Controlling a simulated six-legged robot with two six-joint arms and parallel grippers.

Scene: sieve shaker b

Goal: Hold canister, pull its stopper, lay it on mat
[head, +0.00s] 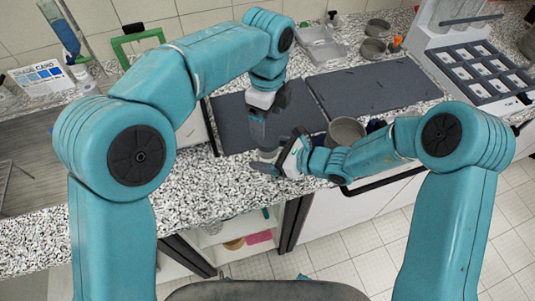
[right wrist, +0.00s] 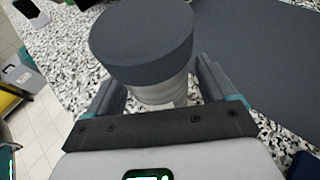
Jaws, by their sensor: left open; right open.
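The canister has a wide dark grey round top, which I take for the stopper (right wrist: 142,45), above a paler grey body (right wrist: 162,90). In the right wrist view it stands between the two fingers of my right gripper (right wrist: 165,92), which is open around it. In the head view the dark top (head: 258,131) shows just below my left gripper (head: 268,108), which is open. I cannot tell whether its fingers touch the top. My right gripper (head: 271,160) is lower, around the partly hidden body. The dark grey mat (head: 229,118) lies behind, on the counter.
A second dark mat (head: 375,85) lies to the right. A grey bowl (head: 346,132) stands close to my right forearm. A tray of compartments (head: 485,70), small dishes (head: 373,48) and a clear box (head: 322,48) stand further back. The speckled counter's front strip (head: 215,205) is clear.

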